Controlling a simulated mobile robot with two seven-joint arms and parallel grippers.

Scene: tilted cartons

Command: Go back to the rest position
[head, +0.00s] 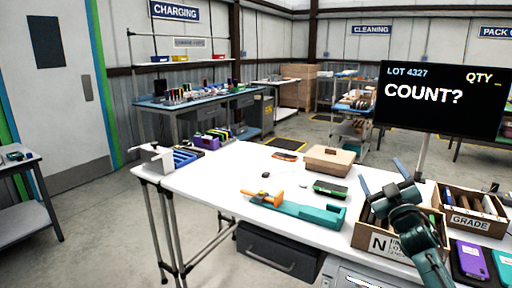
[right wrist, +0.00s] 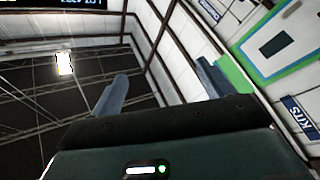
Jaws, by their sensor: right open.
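My right gripper (head: 384,176) is raised above the right part of the white table, in front of the cartons. Its two fingers are spread apart with nothing between them. In the right wrist view, the open fingers (right wrist: 160,80) point up toward the ceiling and walls, and the space between them is empty. My right forearm hides part of the open carton marked N (head: 373,240). My left gripper does not show in either view.
The GRADE carton (head: 470,222) and phones (head: 470,258) are at the right. A COUNT? screen (head: 440,100) stands behind the gripper.

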